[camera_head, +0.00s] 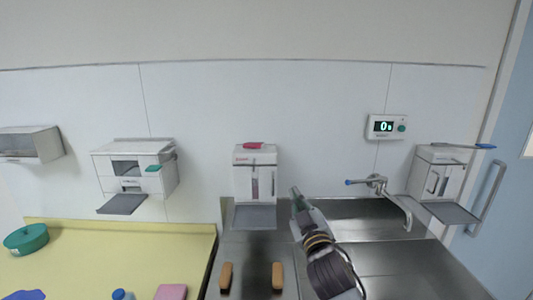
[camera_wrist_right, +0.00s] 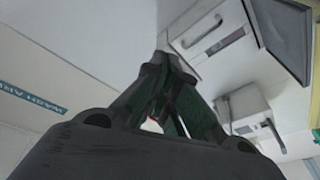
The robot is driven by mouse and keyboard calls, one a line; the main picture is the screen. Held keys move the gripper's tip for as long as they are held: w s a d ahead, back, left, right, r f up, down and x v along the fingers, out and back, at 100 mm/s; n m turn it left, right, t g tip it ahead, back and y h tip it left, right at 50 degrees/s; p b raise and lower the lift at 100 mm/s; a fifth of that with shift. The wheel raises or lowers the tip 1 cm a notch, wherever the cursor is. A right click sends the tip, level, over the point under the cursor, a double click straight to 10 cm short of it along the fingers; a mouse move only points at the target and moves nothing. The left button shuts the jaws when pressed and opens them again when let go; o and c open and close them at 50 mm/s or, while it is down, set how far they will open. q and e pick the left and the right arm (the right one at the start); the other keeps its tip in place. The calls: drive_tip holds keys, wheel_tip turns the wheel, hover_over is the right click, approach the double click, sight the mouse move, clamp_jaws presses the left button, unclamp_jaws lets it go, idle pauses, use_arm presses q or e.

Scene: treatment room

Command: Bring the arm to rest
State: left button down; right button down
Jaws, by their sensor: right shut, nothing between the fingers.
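My right gripper (camera_head: 296,196) points up and away in the head view, in front of the wall and the near edge of the sink. Its green-lined fingers meet at the tips in the right wrist view (camera_wrist_right: 162,55). It is shut and holds nothing. In the head view it is just right of the middle white dispenser (camera_head: 242,186) and left of the tap (camera_head: 376,182). From the head view I cannot tell whether it touches anything. My left gripper is in neither view.
A steel counter with a sink (camera_head: 360,228) lies below. Two brown-handled items (camera_head: 278,276) lie on it. A second dispenser (camera_head: 436,180) hangs at the right. A timer (camera_head: 387,127) reads 0s.

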drive_tip(key=s+d+f+m+g+h, duration=0.1)
drive_tip(key=s+d+f+m+g, duration=0.1)
drive_tip(key=f, duration=0.7)
drive_tip(key=s+d+f+m+g+h, duration=0.1)
drive_tip(key=s+d+f+m+g, duration=0.1)
drive_tip(key=s+d+f+g, duration=0.3)
drive_tip(key=s+d+f+m+g+h, duration=0.1)
drive_tip(key=s+d+f+g, duration=0.3)
drive_tip(key=s+f, duration=0.6)
drive_tip(key=shift+d+f+m+g+h, duration=0.15)
drive_tip(key=shift+f+m+h, duration=0.05)
drive_tip(key=shift+f, duration=1.1)
drive_tip(key=shift+d+f+m+g+h, duration=0.1)
drive_tip(key=shift+f+m+g+h, duration=0.1)
drive_tip(key=shift+f, duration=1.1)
drive_tip(key=s+d+f+g, duration=0.2)
drive_tip(key=s+f+g, duration=0.35)
drive_tip(key=s, duration=0.75)
wheel_tip(320, 180, down, 34)
drive_tip(key=s, duration=0.2)
drive_tip(key=s+d+f, duration=0.2)
drive_tip(key=s+f, duration=0.7)
drive_tip(key=s, duration=0.2)
drive_tip(key=s+d+f+g, duration=0.1)
drive_tip(key=s+d+f, duration=0.1)
drive_tip(key=s+f, duration=0.8)
drive_tip(key=shift+s+f+g, duration=0.15)
drive_tip(key=shift+s+g, duration=0.15)
drive_tip(key=shift+s, duration=0.3)
drive_tip(key=shift+d, duration=0.1)
